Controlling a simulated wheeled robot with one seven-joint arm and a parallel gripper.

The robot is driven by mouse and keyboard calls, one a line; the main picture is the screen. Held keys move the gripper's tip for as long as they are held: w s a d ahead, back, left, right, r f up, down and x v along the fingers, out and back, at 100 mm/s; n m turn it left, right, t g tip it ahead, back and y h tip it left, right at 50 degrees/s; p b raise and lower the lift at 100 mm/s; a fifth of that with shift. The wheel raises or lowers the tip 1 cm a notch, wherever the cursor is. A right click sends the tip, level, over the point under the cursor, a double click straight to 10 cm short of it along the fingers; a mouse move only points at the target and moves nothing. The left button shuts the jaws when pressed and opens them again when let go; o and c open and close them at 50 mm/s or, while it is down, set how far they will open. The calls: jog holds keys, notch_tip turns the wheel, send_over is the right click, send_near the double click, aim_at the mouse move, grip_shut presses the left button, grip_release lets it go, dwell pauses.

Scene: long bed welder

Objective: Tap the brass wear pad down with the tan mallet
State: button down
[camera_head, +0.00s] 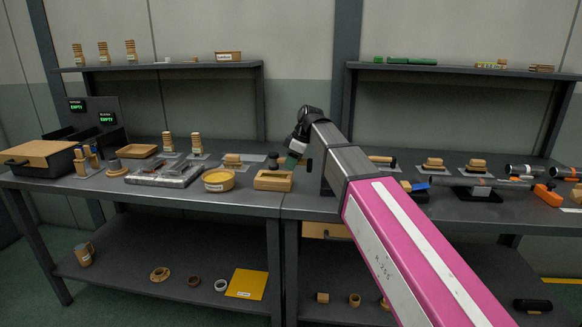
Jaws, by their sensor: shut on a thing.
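My gripper (292,158) is over the bench near its middle, seen small and partly hidden by its own arm. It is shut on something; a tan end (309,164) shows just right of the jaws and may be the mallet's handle. A dark rounded piece (273,160) shows left of the jaws, above an open tan box (273,181); I cannot tell whether it is the mallet's head. A small brass-coloured block (232,160) on a grey plate lies left of the gripper and may be the wear pad. A gap separates it from the gripper.
Tan stepped blocks (434,163) and dark cylinders (523,170) occupy the right bench. Shelves (160,67) run above at the back.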

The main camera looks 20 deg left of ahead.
jog(key=shift+r, duration=2.05)
